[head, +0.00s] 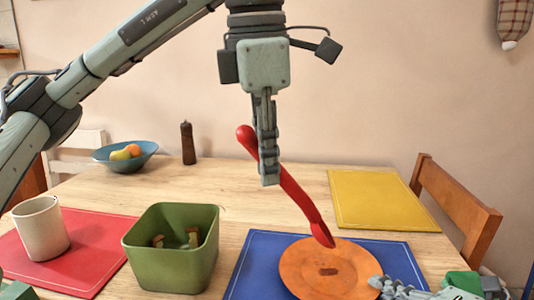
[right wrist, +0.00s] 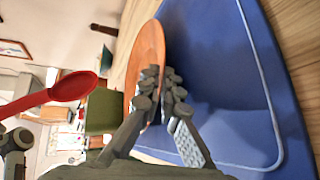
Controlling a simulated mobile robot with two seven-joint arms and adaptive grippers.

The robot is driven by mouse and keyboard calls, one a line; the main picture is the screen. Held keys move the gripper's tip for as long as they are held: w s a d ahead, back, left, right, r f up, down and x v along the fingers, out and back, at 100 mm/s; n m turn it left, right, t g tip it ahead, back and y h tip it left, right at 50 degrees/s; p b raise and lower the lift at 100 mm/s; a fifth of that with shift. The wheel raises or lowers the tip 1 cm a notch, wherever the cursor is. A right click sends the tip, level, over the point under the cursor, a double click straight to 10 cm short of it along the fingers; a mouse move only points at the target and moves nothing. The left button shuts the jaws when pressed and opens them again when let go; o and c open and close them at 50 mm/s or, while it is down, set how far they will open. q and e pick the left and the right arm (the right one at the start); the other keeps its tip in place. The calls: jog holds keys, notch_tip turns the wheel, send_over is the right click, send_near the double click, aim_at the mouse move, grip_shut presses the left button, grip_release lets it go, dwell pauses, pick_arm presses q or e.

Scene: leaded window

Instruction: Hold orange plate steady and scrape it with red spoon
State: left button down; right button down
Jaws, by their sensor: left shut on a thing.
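The orange plate (head: 345,258) lies on the blue placemat (head: 245,270) with a small brown scrap (head: 328,271) near its middle. My left gripper (head: 268,180) is shut on the red spoon (head: 291,192) by its handle. The spoon slants down to the right, its bowl over the plate's far rim; contact is unclear. The spoon's bowl shows in the right wrist view (right wrist: 75,87). My right gripper (head: 385,287) is at the plate's near right rim. In the right wrist view, its fingers (right wrist: 162,88) close on either side of the plate's rim (right wrist: 148,50).
A green bin (head: 170,255) with brown pieces inside stands left of the blue mat. A cream cup (head: 41,230) stands on a red mat (head: 90,250). A fruit bowl (head: 125,157) and a dark mill (head: 188,143) stand behind. A yellow mat (head: 375,200) lies bare at back right.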

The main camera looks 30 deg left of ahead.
pick_arm(q)
jog(key=w+d+f, duration=0.1)
jog(key=f, duration=0.1)
jog(key=d+f, duration=0.1)
jog(key=f, duration=0.2)
jog(key=w+d+f, duration=0.1)
jog(key=f, duration=0.2)
jog(key=shift+w, duration=0.35)
jog(key=s+a+f, duration=0.1)
jog(key=s+a, duration=0.1)
jog(key=a, duration=0.2)
jog(key=w+d+r, duration=0.3)
jog(key=r, duration=0.6)
jog(key=shift+r, duration=0.15)
dwell(0.7)
